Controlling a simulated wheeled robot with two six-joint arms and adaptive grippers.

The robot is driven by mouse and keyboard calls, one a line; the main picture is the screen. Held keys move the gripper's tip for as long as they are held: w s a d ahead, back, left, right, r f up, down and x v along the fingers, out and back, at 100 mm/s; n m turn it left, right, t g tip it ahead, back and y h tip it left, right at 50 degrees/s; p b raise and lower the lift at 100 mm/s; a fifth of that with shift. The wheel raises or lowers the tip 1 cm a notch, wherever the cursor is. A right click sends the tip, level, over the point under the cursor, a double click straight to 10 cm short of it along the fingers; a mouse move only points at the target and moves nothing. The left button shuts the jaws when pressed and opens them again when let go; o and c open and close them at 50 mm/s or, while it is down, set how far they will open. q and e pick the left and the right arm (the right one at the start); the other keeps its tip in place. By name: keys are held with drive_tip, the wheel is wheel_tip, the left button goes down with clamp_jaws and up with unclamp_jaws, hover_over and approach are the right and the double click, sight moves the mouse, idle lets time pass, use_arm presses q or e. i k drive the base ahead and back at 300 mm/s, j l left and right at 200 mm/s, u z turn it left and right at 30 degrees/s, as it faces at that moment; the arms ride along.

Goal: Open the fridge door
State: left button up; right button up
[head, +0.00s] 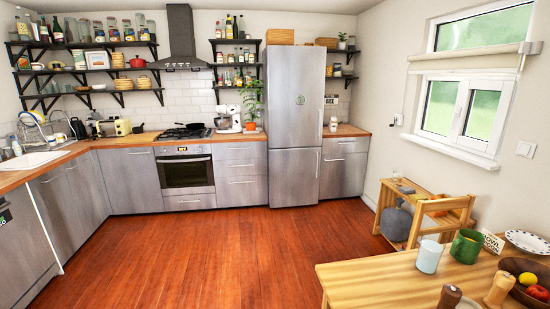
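A tall steel fridge (295,120) stands against the back wall, right of the middle of the head view. It has a larger upper door (296,90) and a lower door (293,178), and both look shut. A thin vertical handle (320,122) runs along the right side of the upper door, and another handle (317,165) is on the lower door. The fridge is some distance away across the floor. Neither of my grippers shows in this view.
The wooden floor (205,250) ahead of the fridge is clear. A wooden table (375,280) with mugs and a fruit bowl (520,280) fills the lower right. A wooden chair (440,215) stands behind it. Steel counters run along the left and back, with an oven (186,172).

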sight(294, 73)
drive_tip(key=i+j, duration=0.2)
drive_tip(key=i, duration=0.3)
drive_tip(key=i+j, duration=0.2)
drive_tip(key=i, duration=0.25)
drive_tip(key=i+j, duration=0.2)
drive_tip(key=i, duration=0.3)
drive_tip(key=i+j, duration=0.2)
drive_tip(key=i, duration=0.3)
drive_tip(key=i+j, duration=0.2)
drive_tip(key=i, duration=0.3)
drive_tip(key=i+l+z, duration=0.1)
drive_tip(key=i+z, duration=0.2)
drive_tip(key=i, duration=0.3)
drive_tip(key=i+j+z, duration=0.1)
drive_tip(key=i+z, duration=0.15)
drive_tip(key=i, duration=0.35)
drive_tip(key=i+j+z, duration=0.3)
drive_tip(key=i, duration=0.3)
drive_tip(key=i+l+u, duration=0.4)
drive_tip(key=i+l, duration=0.2)
drive_tip(key=i+l+u, duration=0.4)
drive_tip(key=i+l, duration=0.35)
drive_tip(key=l, duration=0.05)
